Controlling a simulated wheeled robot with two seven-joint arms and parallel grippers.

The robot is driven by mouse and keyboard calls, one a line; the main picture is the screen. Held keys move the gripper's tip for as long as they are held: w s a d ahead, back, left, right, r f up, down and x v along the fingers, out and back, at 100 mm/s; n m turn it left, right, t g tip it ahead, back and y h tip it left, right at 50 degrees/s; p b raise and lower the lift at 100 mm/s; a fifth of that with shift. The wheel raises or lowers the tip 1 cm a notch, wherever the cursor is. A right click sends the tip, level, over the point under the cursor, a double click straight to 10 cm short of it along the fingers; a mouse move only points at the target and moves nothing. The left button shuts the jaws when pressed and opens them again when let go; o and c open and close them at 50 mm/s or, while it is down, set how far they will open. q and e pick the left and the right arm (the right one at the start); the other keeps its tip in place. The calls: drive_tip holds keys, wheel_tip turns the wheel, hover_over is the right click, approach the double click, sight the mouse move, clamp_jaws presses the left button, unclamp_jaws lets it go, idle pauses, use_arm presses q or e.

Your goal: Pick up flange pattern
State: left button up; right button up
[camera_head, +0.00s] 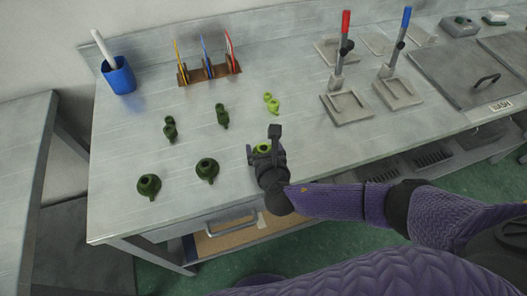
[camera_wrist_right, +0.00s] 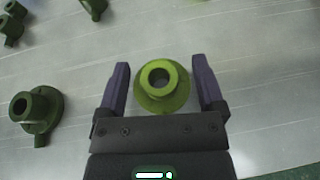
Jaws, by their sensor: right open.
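Several green wax patterns stand on the metal table (camera_head: 120,200). A light green flange pattern (camera_wrist_right: 162,86) with a round hole sits between the two spread fingers of my right gripper (camera_wrist_right: 162,85) in the right wrist view. There is a gap on each side of it. In the head view my right gripper (camera_head: 262,150) covers most of this light green flange (camera_head: 263,148). Two dark green flange patterns, (camera_head: 207,169) and (camera_head: 148,186), stand to its left. One dark flange (camera_wrist_right: 38,108) also shows at the left of the right wrist view. My left gripper is not in view.
Two dark green smaller patterns (camera_head: 169,128) (camera_head: 222,115) and a light green one (camera_head: 271,103) stand farther back. A blue cup (camera_head: 119,77), a tool rack (camera_head: 210,72) and two lever presses (camera_head: 347,106) (camera_head: 398,92) are behind.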

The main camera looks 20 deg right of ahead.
drive_tip(key=c, duration=0.6)
clamp_jaws()
